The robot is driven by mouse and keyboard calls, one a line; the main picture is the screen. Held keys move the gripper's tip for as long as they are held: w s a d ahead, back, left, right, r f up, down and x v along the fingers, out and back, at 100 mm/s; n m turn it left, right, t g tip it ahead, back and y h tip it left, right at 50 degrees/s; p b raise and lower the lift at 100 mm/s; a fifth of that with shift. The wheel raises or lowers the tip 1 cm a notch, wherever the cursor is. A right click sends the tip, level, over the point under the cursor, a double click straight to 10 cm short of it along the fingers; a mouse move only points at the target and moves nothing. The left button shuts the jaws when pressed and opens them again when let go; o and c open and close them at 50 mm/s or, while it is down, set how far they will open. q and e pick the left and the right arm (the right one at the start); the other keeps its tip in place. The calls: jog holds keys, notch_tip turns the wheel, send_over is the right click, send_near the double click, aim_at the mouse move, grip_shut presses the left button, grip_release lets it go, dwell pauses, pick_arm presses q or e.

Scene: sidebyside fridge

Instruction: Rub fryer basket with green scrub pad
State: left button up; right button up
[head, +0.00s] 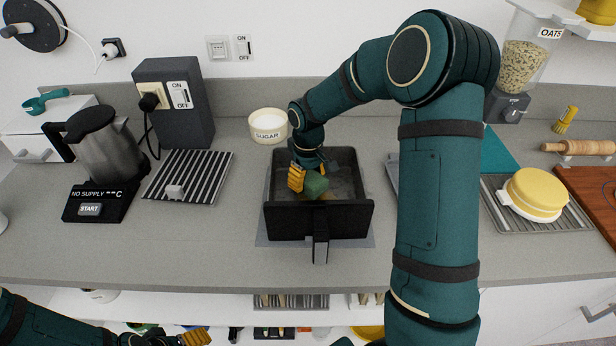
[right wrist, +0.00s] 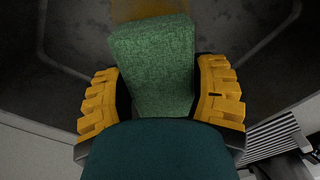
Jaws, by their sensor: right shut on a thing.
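The black fryer basket (head: 285,222) stands on a grey mat on the counter, its handle pointing to the front. Its inside has greyish, dirty-looking patches. My right gripper (head: 308,183) reaches into the basket from above with its yellow fingers. It is shut on the green scrub pad (head: 317,185). In the right wrist view the pad (right wrist: 155,65) sits between the fingers, with a brownish patch on the dark basket surface (right wrist: 240,45) just beyond it. Whether the pad touches the basket floor I cannot tell. My left gripper (head: 196,339) is low at the bottom edge, its fingers only partly visible.
A striped rack (head: 190,172) and a kettle (head: 105,145) are to the left. A yellow round container (head: 537,193) sits on a rack to the right. An open shelf lies below the counter.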

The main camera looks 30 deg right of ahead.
jog(key=shift+f+b, duration=0.6)
jog(key=shift+f, duration=0.35)
jog(key=shift+s+a, duration=0.1)
